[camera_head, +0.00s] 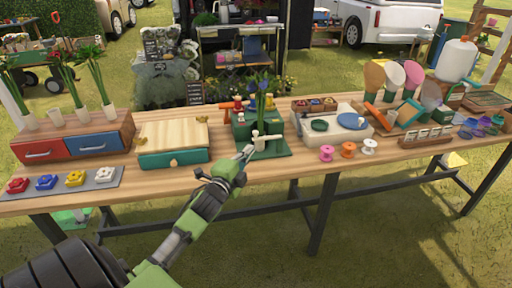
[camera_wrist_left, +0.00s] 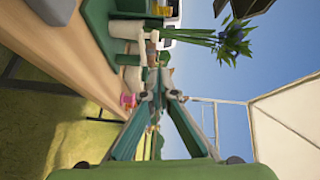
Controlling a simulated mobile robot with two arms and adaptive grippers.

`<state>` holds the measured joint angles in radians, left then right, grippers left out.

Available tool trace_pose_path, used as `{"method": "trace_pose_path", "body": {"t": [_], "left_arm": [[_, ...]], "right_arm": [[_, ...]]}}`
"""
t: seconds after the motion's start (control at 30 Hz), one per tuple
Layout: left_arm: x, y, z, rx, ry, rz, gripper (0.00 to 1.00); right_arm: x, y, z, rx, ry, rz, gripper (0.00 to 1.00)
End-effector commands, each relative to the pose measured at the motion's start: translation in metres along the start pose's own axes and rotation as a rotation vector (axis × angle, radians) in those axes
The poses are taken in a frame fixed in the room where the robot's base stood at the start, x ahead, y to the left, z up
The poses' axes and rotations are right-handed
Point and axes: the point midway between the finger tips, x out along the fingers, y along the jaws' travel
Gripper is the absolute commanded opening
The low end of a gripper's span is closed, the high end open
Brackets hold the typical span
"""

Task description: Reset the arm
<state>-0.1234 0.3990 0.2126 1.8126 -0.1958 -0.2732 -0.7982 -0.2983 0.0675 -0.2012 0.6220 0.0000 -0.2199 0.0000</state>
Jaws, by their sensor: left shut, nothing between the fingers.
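My left gripper (camera_head: 246,153) reaches from the lower left to the front middle of the wooden table (camera_head: 310,188). Its fingers are shut and nothing shows between them. In the left wrist view the gripper (camera_wrist_left: 165,92) points along the table, with its fingertips together. In the head view the tip overlaps the front of a green stand (camera_head: 282,150) with small white vases and a blue-flowered plant (camera_head: 262,84). I cannot tell if it touches them. My right gripper is not in view.
A drawer box (camera_head: 175,158) and a red-and-blue drawer unit (camera_head: 100,142) stand left. Colored spools (camera_head: 348,149), a white tray (camera_head: 335,127), round paddles (camera_head: 374,76) and a white jug (camera_head: 457,58) stand right. Colored flower pieces (camera_head: 46,181) lie front left. Grass in front is open.

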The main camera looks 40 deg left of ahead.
Motion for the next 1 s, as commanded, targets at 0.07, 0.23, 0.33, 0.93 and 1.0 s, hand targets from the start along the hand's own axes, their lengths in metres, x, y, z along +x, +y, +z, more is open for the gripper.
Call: {"method": "trace_pose_path", "body": {"t": [0.07,0.23,0.33,0.93,1.0], "left_arm": [[-0.010,0.001,0.004,0.002,-0.001,0.001,0.00],[-0.020,-0.001,0.006,0.001,-0.001,0.000,0.00],[-0.021,-0.001,0.006,0.000,-0.001,0.000,0.00],[-0.190,0.171,-0.074,-0.632,-0.337,0.645,0.00],[-0.220,0.185,-0.085,-0.698,-0.400,0.726,0.00]], "right_arm": [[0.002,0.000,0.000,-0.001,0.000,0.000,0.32],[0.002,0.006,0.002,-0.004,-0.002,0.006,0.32],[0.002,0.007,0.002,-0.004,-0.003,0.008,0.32],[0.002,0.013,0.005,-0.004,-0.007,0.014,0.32],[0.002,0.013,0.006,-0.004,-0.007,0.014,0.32]]}}
